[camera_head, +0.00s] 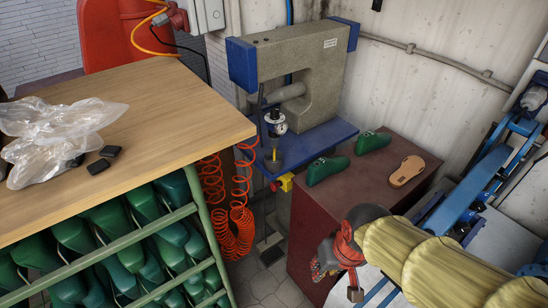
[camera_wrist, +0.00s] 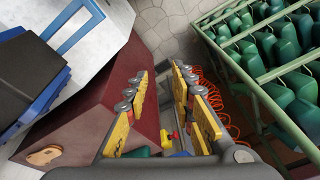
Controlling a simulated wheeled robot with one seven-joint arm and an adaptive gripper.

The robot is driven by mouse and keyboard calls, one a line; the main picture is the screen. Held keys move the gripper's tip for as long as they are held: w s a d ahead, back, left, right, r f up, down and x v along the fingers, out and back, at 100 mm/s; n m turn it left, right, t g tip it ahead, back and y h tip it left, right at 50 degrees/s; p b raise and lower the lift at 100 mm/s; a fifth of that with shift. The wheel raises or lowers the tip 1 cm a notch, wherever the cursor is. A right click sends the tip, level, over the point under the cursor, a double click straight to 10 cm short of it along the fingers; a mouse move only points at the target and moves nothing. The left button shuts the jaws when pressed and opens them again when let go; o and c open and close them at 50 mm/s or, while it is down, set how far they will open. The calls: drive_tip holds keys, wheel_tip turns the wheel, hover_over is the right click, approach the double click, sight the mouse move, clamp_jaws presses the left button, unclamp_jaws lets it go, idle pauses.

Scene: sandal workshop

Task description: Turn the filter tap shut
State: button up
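The air filter unit (camera_head: 275,124), with a dark top and a round pale gauge, stands at the front of the blue-and-grey press. Below it, a small yellow fitting with a red part (camera_head: 284,183) sits under the blue shelf edge; it looks like the tap, but its lever angle is too small to tell. A yellow and red piece (camera_wrist: 166,138) also shows between my finger bases in the wrist view, partly hidden. My gripper (camera_wrist: 160,70) is open and empty, with its yellow-padded fingers apart. In the head view it is low in front of the maroon cabinet, apart from the fitting.
The maroon cabinet (camera_head: 310,205) carries green shoe lasts (camera_head: 327,169) and a tan sole (camera_head: 406,171). Coiled orange hoses (camera_head: 232,235) hang left of the fitting, beside the wooden table (camera_head: 170,105) with its green rack. Tiled floor (camera_head: 270,285) is open between.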

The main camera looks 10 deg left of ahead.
drive_tip(key=w+a+f+n+t+y, duration=0.1)
drive_tip(key=w+a+f, duration=0.35)
drive_tip(key=a, duration=0.25)
drive_tip(key=w+a+f+t+y, duration=0.1)
drive_tip(key=w+a+f, duration=0.2)
drive_tip(key=a+f, duration=0.25)
drive_tip(key=m+t, duration=0.3)
drive_tip(key=t, duration=1.1)
approach(274, 154)
drive_tip(key=w, duration=0.2)
drive_tip(key=w+a+b, duration=0.1)
drive_tip(key=w, duration=0.2)
drive_tip(key=w+b, duration=0.1)
drive_tip(key=w, duration=0.2)
drive_tip(key=shift+w+a, duration=0.15)
drive_tip(key=shift+a, duration=0.15)
drive_tip(key=shift+r, duration=0.1)
drive_tip(key=shift+c, duration=0.8)
clamp_jaws()
